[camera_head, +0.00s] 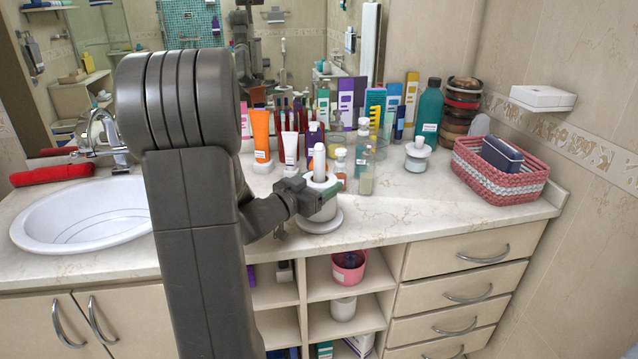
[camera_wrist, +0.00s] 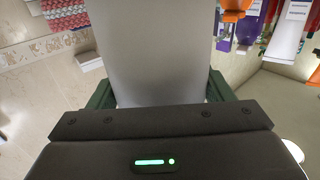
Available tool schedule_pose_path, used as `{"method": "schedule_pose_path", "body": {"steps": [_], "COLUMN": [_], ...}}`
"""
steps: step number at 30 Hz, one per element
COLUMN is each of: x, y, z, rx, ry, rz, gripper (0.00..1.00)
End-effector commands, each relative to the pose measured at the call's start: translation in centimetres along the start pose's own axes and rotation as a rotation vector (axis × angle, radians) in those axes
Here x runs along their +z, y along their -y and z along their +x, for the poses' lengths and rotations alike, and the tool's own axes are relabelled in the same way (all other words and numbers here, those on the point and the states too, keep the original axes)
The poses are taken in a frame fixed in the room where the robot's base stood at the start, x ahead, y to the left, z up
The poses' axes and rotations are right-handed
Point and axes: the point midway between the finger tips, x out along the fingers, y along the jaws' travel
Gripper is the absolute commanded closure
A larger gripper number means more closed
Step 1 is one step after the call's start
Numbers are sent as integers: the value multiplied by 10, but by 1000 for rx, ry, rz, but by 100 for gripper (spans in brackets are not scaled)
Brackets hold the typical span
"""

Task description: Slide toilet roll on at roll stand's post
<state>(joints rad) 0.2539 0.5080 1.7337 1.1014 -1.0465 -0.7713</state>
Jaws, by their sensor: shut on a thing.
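The white toilet roll (camera_head: 322,207) is upright around the roll stand's white post (camera_head: 319,160). The post's top rises through the dark hole of the roll. My gripper (camera_head: 308,193) is shut on the roll from the left side. In the wrist view the roll's pale side (camera_wrist: 165,50) fills the middle, between the green fingers of my gripper (camera_wrist: 160,90). The lower post is hidden inside the roll.
Several bottles and tubes, among them an orange tube (camera_head: 260,130) and a clear pump bottle (camera_head: 365,170), crowd behind the roll. A white jar (camera_head: 416,158) and a pink woven basket (camera_head: 500,172) stand right. A sink (camera_head: 85,215) is left. The front right counter is clear.

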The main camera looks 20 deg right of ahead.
Motion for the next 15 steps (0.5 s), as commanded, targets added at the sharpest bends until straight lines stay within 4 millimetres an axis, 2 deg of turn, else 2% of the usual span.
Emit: {"method": "schedule_pose_path", "body": {"steps": [7, 8, 9, 12, 15], "x": [7, 7, 6, 6, 6], "y": [0, 0, 0, 0, 0], "z": [0, 0, 0, 0, 0], "rx": [0, 0, 0, 0, 0], "ry": [0, 0, 0, 0, 0], "rz": [0, 0, 0, 0, 0], "gripper": [50, 24, 17, 1, 1]}}
